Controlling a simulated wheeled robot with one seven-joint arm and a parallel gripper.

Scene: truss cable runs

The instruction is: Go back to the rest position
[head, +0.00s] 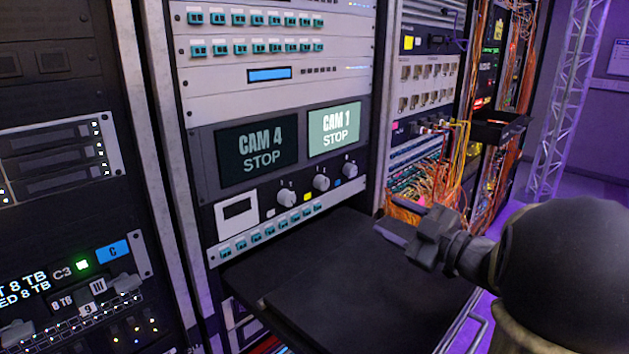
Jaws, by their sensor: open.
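My gripper (408,226) is at the right of the head view, on the end of my dark arm, which comes in from the right edge. Its two fingers point left and stand apart, with nothing between them. It is above the right part of a black pull-out shelf (340,285) that juts from the rack. The gripper appears clear of the rack's front panel. Most of my arm behind the large round dark joint is out of the frame.
The rack panel has two screens, CAM 4 STOP (257,151) and CAM 1 STOP (334,129), with knobs (321,184) below. Orange cables (432,185) hang behind the gripper. A small black tray (497,129) juts out farther right. A truss (568,95) stands at the back right.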

